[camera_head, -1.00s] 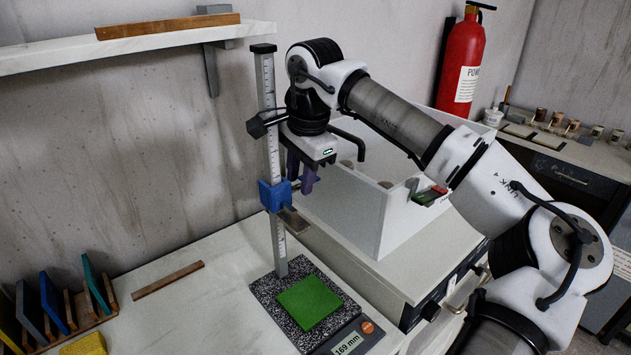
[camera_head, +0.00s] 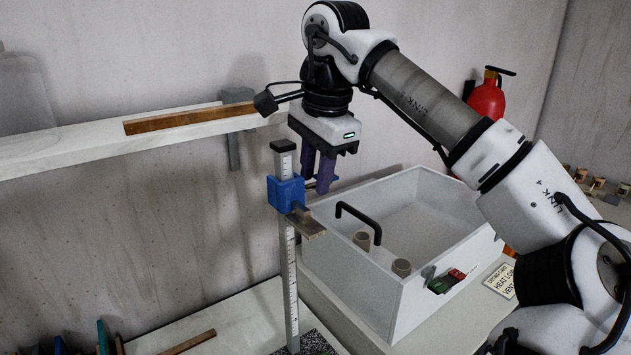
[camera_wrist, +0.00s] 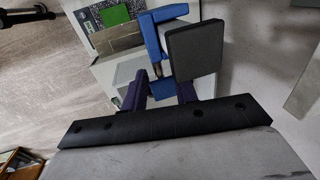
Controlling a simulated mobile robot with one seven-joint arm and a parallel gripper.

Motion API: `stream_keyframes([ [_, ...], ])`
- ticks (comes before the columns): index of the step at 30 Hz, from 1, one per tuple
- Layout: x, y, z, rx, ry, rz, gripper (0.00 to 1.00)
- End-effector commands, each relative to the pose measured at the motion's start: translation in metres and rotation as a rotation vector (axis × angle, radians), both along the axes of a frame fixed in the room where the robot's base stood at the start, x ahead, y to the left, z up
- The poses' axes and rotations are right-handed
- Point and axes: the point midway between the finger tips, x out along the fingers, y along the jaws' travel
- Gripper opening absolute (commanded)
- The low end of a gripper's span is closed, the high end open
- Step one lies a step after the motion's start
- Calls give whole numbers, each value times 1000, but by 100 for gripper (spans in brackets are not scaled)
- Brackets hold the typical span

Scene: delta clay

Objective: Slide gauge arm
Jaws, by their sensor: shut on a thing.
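The height gauge is an upright post (camera_head: 290,265) with a printed scale and a dark cap on top. Its blue slider (camera_head: 286,192) sits high on the post, just under the cap. A flat metal gauge arm (camera_head: 307,225) sticks out from the slider. My gripper (camera_head: 316,180) points down beside the slider, its purple fingers shut on it. In the wrist view my gripper (camera_wrist: 161,90) has part of the blue slider (camera_wrist: 158,72) between the fingers. The green block (camera_wrist: 115,14) on the gauge base shows there, with the metal arm (camera_wrist: 117,42) above the base.
A white open box (camera_head: 400,290) with a black handle and small cups stands right of the post. A wall shelf (camera_head: 70,155) with a wooden strip (camera_head: 185,118) is close by at the left. A wooden strip (camera_head: 190,342) lies on the bench. A red extinguisher (camera_head: 487,100) stands behind my arm.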

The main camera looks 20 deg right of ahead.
Motion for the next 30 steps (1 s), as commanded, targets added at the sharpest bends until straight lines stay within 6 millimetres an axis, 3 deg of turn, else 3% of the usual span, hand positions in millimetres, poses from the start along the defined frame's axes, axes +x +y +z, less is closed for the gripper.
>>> stream_keyframes([
  [11, 0, -1, 2, -1, 1, -1, 0],
  [12, 0, -1, 2, -1, 1, -1, 34],
  [16, 0, -1, 2, 0, 1, -1, 50],
  [25, 0, 0, 3, 0, 0, 0, 50],
  [30, -4, -1, 23, -1, -2, -1, 50],
])
